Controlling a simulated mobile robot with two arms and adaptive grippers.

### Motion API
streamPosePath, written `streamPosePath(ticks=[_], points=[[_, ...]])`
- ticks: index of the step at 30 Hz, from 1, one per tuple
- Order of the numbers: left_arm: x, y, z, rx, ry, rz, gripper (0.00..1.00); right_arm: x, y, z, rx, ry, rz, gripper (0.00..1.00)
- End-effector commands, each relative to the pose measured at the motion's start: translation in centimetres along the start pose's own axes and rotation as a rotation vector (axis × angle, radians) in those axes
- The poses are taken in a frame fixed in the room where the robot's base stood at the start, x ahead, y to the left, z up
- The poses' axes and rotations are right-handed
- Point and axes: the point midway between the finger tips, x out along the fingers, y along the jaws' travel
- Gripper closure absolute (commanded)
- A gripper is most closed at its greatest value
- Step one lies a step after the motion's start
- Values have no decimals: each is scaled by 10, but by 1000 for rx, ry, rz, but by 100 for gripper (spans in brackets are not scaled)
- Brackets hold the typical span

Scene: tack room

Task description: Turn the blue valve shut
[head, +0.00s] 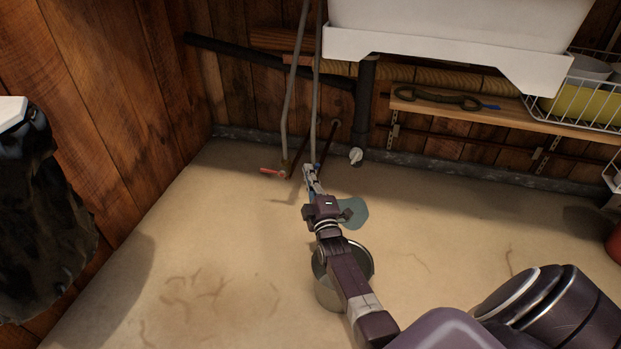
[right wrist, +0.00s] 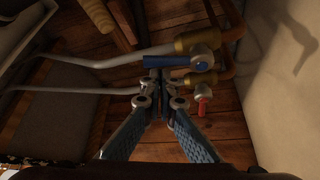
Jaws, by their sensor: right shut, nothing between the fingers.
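The blue valve's lever (right wrist: 165,61) shows in the right wrist view, at a brass fitting (right wrist: 197,40) on a grey pipe. The lever points left, roughly along that pipe. In the head view only a speck of blue shows near the gripper, and the valve is mostly hidden. My right gripper (head: 311,170) is shut and empty, low by the pipes. In the right wrist view its fingertips (right wrist: 161,82) are close to the lever's free end; I cannot tell whether they touch. My left gripper is not in view.
A red valve lever (head: 272,172) is beside the blue one; it also shows in the wrist view (right wrist: 203,105). A metal bucket (head: 329,293) and a puddle (head: 357,211) lie below my right arm. A white sink (head: 440,48) hangs above. Floor at left is clear.

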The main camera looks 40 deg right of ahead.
Motion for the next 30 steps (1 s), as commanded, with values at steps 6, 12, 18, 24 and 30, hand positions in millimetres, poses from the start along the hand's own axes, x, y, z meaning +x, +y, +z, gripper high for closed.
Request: streamPosePath(ticks=[6, 12, 18, 24, 30], points=[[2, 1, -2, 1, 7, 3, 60, -2, 0, 4, 0, 1, -2, 100], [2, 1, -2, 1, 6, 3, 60, -2, 0, 4, 0, 1, -1, 100], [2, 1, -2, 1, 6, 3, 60, -3, 0, 5, 0, 0, -1, 100], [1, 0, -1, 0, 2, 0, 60, -4, 0, 7, -1, 0, -1, 100], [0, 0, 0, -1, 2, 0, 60, -5, 0, 8, 0, 0, -1, 100]])
